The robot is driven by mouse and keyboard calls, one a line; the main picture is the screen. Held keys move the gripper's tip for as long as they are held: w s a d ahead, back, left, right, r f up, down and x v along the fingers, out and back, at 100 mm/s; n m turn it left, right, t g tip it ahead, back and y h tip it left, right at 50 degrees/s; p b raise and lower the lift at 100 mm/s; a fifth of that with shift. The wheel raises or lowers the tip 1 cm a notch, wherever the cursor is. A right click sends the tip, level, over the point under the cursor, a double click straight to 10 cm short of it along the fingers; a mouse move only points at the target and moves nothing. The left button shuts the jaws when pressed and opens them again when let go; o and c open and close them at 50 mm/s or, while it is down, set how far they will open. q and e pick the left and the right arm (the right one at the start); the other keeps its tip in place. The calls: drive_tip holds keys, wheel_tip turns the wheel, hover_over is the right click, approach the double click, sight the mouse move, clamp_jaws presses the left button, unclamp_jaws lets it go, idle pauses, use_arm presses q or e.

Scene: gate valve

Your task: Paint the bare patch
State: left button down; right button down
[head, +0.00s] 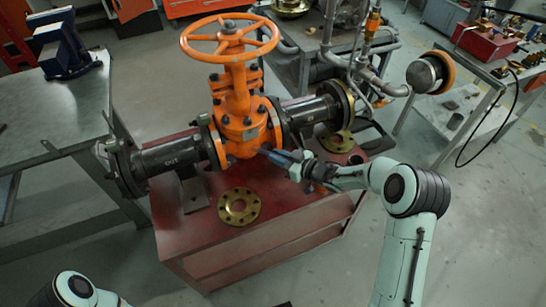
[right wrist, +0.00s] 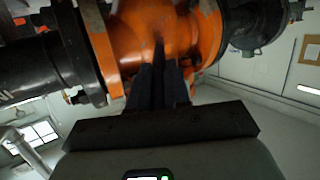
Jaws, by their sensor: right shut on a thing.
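The orange gate valve (head: 237,100), with its spoked handwheel (head: 230,38), stands on the red cabinet between two black flanged pipes. Its orange body also fills the upper middle of the right wrist view (right wrist: 135,38). My right gripper (head: 280,158) is at the lower right of the valve body. Its dark fingers (right wrist: 159,80) are shut on a thin dark tool (right wrist: 159,52), which points at the orange surface; I cannot tell whether the tip touches. The fingers hide most of the tool. I cannot make out a bare patch clearly. My left gripper is out of view.
The red cabinet (head: 262,232) bears a loose brass flange (head: 239,206) in front of the valve and another brass flange (head: 336,141) at right. A metal table (head: 50,110) with a blue vise (head: 62,50) stands at left. Floor is clear at lower right.

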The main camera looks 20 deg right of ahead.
drive_tip(key=shift+a+b, duration=0.5)
drive_tip(key=shift+a, duration=0.65)
drive_tip(key=s, duration=0.6)
drive_tip(key=shift+d+b, duration=0.15)
drive_tip(key=shift+b, duration=0.3)
drive_tip(key=s, duration=0.3)
idle(0.3)
idle(0.6)
